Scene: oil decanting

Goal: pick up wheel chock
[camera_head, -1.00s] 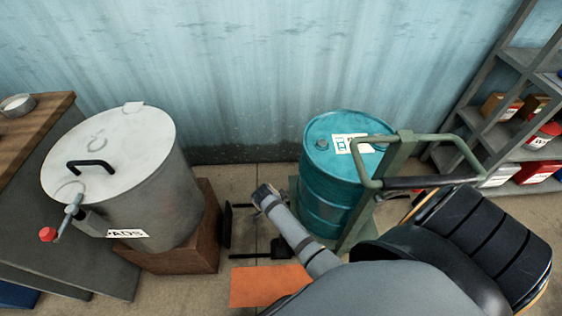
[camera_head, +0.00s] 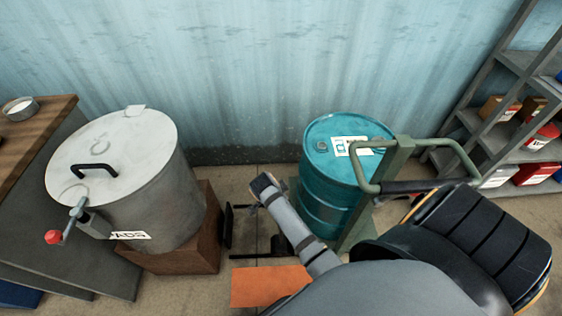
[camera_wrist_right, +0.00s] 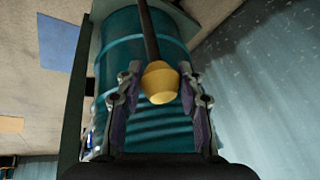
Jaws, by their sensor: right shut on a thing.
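In the right wrist view a dark rod with a rounded yellow knob (camera_wrist_right: 160,82) at its end reaches in between the fingers of my right gripper (camera_wrist_right: 160,88). The gripper is shut on this knob, which appears to be the handle end of the wheel chock. The chock's body cannot be made out. The teal drum (camera_wrist_right: 125,50) stands behind the rod. In the head view my right arm reaches down left of the teal drum (camera_head: 322,210), and the right gripper's fingers cannot be made out there. My left gripper is not in view.
The drum stands at a green hand truck (camera_head: 398,155). A grey tank (camera_head: 140,190) stands on a brown block (camera_head: 213,225) at left. An orange sheet (camera_head: 270,287) lies on the floor. Shelves (camera_head: 480,130) stand at right. A narrow floor strip lies between block and drum.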

